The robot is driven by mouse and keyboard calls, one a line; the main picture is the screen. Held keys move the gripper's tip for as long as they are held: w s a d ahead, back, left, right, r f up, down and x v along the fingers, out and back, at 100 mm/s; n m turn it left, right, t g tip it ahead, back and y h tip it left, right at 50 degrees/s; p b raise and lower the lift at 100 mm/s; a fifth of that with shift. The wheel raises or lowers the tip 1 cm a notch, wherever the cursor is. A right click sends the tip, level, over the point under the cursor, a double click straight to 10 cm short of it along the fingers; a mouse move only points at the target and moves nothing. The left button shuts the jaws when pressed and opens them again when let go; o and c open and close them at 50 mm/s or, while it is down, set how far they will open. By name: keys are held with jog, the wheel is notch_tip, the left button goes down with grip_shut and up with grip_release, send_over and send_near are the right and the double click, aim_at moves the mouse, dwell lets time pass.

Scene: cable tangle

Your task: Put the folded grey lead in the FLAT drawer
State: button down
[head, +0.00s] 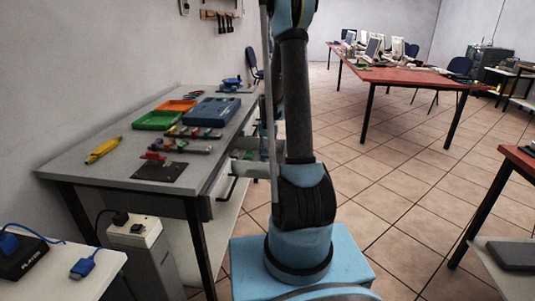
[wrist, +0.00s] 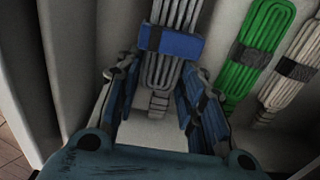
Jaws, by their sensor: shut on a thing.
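The folded grey lead (wrist: 160,74), with a blue band around it, lies between the fingers of my gripper (wrist: 160,88) in the wrist view. The gripper is shut on the lead near its lower end, below the band. A green folded lead (wrist: 258,30) and a pale folded lead (wrist: 291,85), each with a dark band, lie to the right inside a white-walled drawer (wrist: 112,45). In the head view, open drawers (head: 244,154) show at the bench's right side, partly behind my arm. No FLAT label is readable. My gripper is hidden in the head view.
The grey workbench (head: 110,180) holds a green tray (head: 157,121), an orange tray (head: 176,106), a blue case (head: 212,111) and a yellow tool (head: 103,150). A white box with a plug (head: 135,232) stands before it. Tiled floor lies open to the right.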

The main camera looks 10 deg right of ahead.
jog(key=shift+f, duration=0.5)
jog(key=c, duration=1)
grip_release()
